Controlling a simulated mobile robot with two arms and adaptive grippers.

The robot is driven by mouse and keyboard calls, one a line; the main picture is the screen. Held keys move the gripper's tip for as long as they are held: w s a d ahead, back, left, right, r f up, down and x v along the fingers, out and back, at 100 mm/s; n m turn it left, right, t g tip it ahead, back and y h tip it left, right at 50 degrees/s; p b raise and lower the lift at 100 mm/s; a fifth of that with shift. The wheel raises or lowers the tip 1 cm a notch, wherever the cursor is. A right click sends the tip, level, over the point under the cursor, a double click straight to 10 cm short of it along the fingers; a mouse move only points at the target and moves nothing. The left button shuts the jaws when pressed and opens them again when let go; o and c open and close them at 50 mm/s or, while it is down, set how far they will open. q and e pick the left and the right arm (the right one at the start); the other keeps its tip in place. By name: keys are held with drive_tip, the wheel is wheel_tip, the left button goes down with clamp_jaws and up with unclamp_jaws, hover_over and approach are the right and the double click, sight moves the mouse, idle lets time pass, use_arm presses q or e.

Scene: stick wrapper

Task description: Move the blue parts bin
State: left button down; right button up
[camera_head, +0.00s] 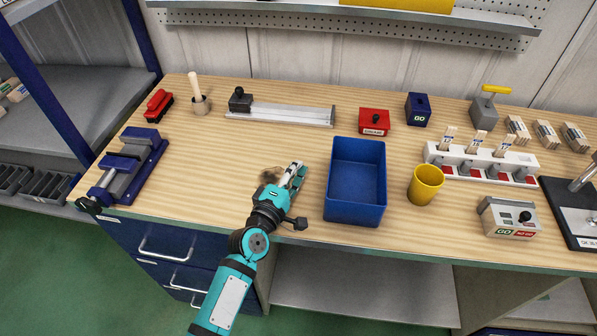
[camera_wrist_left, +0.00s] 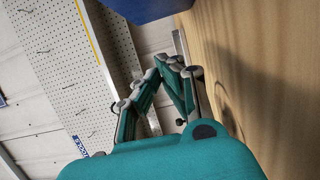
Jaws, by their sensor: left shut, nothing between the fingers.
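The blue parts bin (camera_head: 355,210) stands upright and looks empty on the wooden workbench, near the middle of its front half. My left gripper (camera_head: 297,172) is shut and empty just left of the bin, low over the bench top, with a gap to the bin's left wall. In the left wrist view the teal fingers of my left gripper (camera_wrist_left: 168,62) are closed together, and a dark blue part of the bin (camera_wrist_left: 145,8) shows at the top edge. My right gripper is not in view.
A yellow cup (camera_head: 425,186) stands close to the bin's right side. A red box (camera_head: 374,122) and a metal rail (camera_head: 285,115) lie behind. A blue vise (camera_head: 128,165) is at the left. The bench between vise and gripper is clear.

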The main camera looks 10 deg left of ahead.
use_arm(q)
drive_tip(key=v, duration=0.4)
drive_tip(key=shift+a+f+b, duration=0.1)
drive_tip(key=shift+a+b, duration=0.25)
drive_tip(key=shift+a, duration=0.05)
drive_tip(key=b+v, duration=0.1)
drive_tip(key=v, duration=0.4)
drive_tip(key=shift+d, duration=0.2)
drive_tip(key=shift+s+a, duration=0.15)
drive_tip(key=shift+s, duration=0.3)
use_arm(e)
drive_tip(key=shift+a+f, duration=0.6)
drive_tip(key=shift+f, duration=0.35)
